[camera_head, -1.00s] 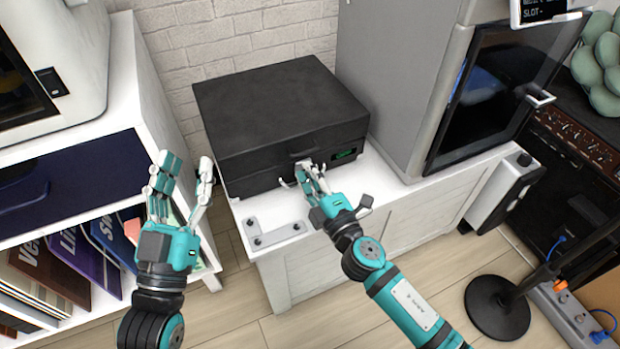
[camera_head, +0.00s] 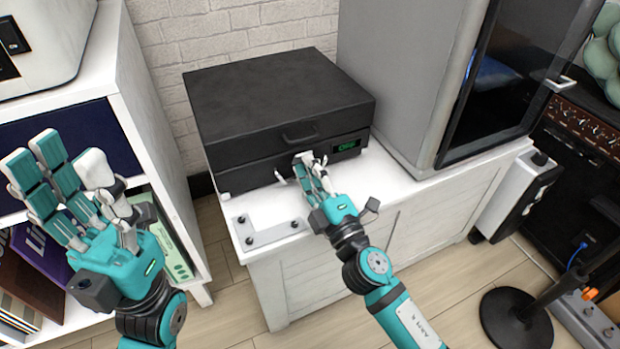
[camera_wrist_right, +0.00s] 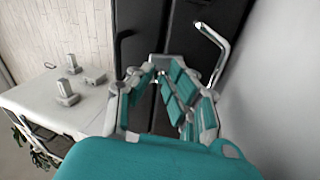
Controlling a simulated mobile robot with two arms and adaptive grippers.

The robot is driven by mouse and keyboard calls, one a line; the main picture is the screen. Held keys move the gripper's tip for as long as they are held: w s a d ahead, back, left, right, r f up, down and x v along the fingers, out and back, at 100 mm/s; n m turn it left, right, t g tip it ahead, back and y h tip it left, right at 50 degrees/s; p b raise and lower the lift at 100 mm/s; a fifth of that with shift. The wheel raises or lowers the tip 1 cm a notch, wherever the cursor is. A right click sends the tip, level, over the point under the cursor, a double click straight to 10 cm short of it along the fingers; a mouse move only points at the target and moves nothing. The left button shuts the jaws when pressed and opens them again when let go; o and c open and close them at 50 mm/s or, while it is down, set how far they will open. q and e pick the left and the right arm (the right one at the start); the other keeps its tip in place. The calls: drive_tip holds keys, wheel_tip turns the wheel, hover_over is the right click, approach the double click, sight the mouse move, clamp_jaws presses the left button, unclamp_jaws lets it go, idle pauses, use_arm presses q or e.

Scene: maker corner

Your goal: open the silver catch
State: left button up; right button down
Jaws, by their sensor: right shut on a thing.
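The black box (camera_head: 275,105) stands on the white bench with its lid down and a dark handle (camera_head: 300,136) on its front. The silver catch is at the front seam, mostly hidden by my right gripper (camera_head: 308,165). That gripper's fingers are closed on it below the handle. In the right wrist view the fingers (camera_wrist_right: 172,88) meet over the dark seam (camera_wrist_right: 157,60), with the box turned sideways in the picture. A pale hooked piece (camera_head: 280,177) shows just left of the fingers. My left gripper (camera_head: 68,160) is open and empty, away from the box.
A grey cabinet (camera_head: 400,80) with a dark door stands close on the right. A white shelf (camera_head: 150,120) stands left, beside my left gripper.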

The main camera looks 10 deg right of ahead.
drive_tip(key=shift+a+f, duration=0.1)
drive_tip(key=c, duration=1.6)
unclamp_jaws()
drive_tip(key=shift+s, duration=0.1)
drive_tip(key=v, duration=1.2)
